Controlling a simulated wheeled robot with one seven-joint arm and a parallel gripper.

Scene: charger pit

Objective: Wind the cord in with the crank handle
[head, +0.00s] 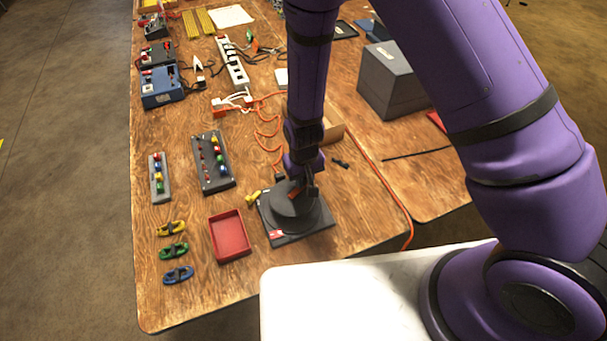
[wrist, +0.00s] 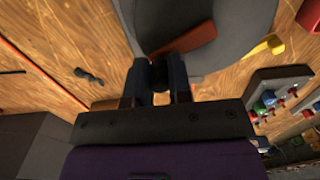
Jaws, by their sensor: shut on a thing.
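The cord reel is a dark grey round drum (head: 290,217) on a flat dark base plate (head: 285,240), near the front of the wooden table. Its drum fills the top middle of the wrist view (wrist: 240,30). The crank is an orange-brown arm (wrist: 186,42) on top of the drum, with a dark handle (wrist: 160,77) at its end. My gripper (wrist: 160,85) is shut on that dark handle, above the drum; it also shows in the head view (head: 309,188). An orange cord (head: 266,135) lies in loose waves behind the reel; its entry into the reel is hidden.
A red tray (head: 229,236) and a yellow piece (head: 253,197) lie left of the reel. Farther left are grey racks (head: 212,165) and coloured cord bundles (head: 173,251). A white power strip (head: 232,62) and grey box (head: 392,80) stand behind. Another orange cord (head: 383,182) runs along the right.

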